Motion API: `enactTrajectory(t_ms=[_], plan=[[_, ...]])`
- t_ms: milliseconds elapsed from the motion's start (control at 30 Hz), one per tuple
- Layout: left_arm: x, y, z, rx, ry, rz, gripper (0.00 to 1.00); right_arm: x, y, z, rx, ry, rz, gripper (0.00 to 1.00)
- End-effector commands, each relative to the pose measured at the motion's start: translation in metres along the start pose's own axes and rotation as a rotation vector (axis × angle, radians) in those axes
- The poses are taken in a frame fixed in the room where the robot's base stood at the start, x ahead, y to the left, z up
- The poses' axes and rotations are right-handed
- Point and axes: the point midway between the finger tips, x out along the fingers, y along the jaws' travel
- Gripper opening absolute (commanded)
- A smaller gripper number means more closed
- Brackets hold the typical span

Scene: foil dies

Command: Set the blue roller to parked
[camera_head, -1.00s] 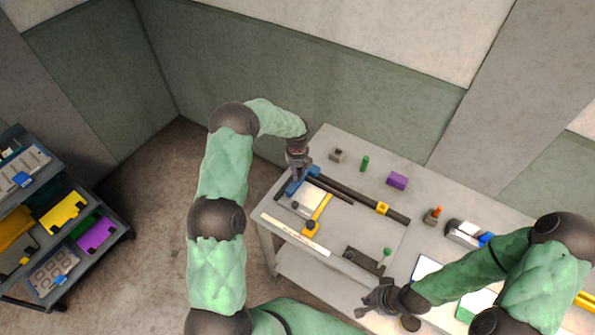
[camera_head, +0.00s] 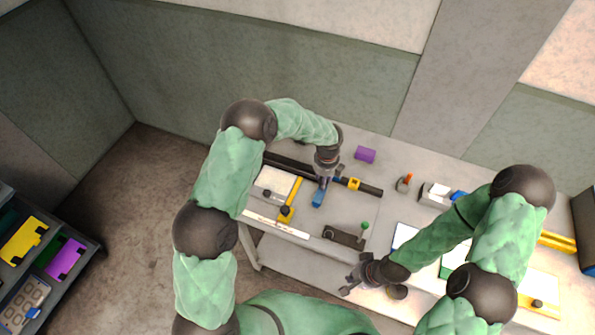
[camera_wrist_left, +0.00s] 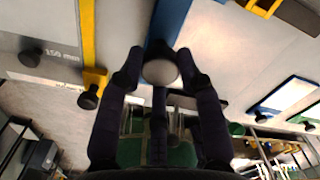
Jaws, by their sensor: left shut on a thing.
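The blue roller (camera_head: 318,196) sits at the dark rail (camera_head: 285,161) on the table, near the yellow block (camera_head: 354,184) on that rail. My left gripper (camera_head: 323,177) is over the roller. In the left wrist view the gripper's fingers (camera_wrist_left: 160,66) are shut on a round grey knob, with the roller's blue bar (camera_wrist_left: 170,25) running behind it. No "parked" label is readable. My right gripper (camera_head: 352,275) is open and empty near the table's front edge.
Left of the roller are a pale plate (camera_head: 273,184) and a yellow bar with dark knobs (camera_head: 291,200). A dark block (camera_head: 343,237) with a green-topped pin stands in front. Clear table lies between roller and dark block.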

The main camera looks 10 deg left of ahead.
Motion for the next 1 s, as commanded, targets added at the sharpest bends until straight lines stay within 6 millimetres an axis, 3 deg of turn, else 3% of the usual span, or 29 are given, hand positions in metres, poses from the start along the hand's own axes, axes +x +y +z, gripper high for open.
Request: enactTrajectory(t_ms=[100,400,633,1000], plan=[[0.002,-0.030,-0.030,0.008,0.001,0.000,0.00,0.006,0.002,0.000,0.000,0.000,0.000,0.00],[0.002,-0.080,-0.080,0.004,0.000,0.000,0.00,0.015,0.005,-0.001,0.000,0.000,0.000,0.00],[0.001,-0.097,-0.098,0.000,0.001,0.000,0.00,0.017,0.006,-0.001,0.000,0.000,0.000,0.00],[0.000,-0.102,-0.102,0.000,0.002,-0.003,0.00,0.017,0.006,-0.001,0.000,0.000,0.000,0.00]])
